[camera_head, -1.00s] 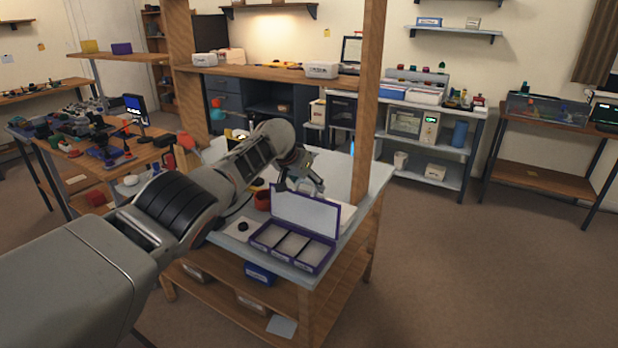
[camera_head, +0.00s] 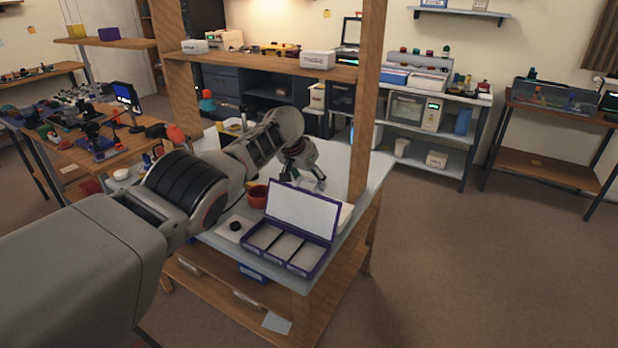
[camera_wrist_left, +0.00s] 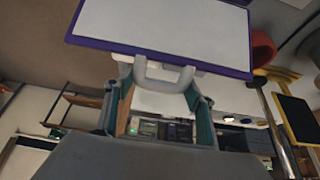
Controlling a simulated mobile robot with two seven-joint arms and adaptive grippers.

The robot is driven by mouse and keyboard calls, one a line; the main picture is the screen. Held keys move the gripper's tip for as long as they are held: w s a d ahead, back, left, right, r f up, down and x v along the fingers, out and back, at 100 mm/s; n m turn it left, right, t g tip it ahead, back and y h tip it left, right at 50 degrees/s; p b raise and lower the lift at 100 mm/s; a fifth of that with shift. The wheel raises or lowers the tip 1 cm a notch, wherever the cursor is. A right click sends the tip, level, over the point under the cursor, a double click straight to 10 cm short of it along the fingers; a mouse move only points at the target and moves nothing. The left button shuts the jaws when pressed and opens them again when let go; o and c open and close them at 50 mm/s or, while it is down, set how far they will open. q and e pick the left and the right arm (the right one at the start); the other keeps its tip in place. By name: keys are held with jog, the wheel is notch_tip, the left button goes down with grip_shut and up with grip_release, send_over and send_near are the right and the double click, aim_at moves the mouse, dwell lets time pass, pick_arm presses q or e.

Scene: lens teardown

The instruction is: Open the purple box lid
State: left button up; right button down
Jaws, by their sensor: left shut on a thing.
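The purple box (camera_head: 284,250) stands on the grey table near its front edge, with three pale, empty-looking compartments. Its lid (camera_head: 302,210) is open and stands up from the back of the box, its pale inner face toward me. My left gripper (camera_head: 308,183) is behind the lid's top edge. In the left wrist view the lid (camera_wrist_left: 160,25) fills the top, and the left gripper (camera_wrist_left: 165,78) is shut at its purple edge, by a grey loop-shaped part. The exact contact is partly hidden. My right gripper is in neither view.
A red cup (camera_head: 257,196) and a white sheet with a dark round part (camera_head: 235,226) are left of the box. A wooden post (camera_head: 367,100) rises behind the lid. The floor to the right is clear.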

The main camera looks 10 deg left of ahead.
pick_arm(q)
jog(key=shift+s, duration=0.1)
jog(key=o, duration=1.3)
jog(key=shift+s, duration=0.1)
jog(key=shift+r, duration=0.15)
jog(key=shift+d, duration=0.1)
jog(key=shift+s+r, duration=0.1)
jog(key=shift+r, duration=0.3)
jog(key=shift+s+a+r, duration=0.3)
jog(key=shift+s+r, duration=0.1)
jog(key=shift+r, duration=0.2)
jog(key=v, duration=0.9)
jog(key=shift+s+r, duration=0.2)
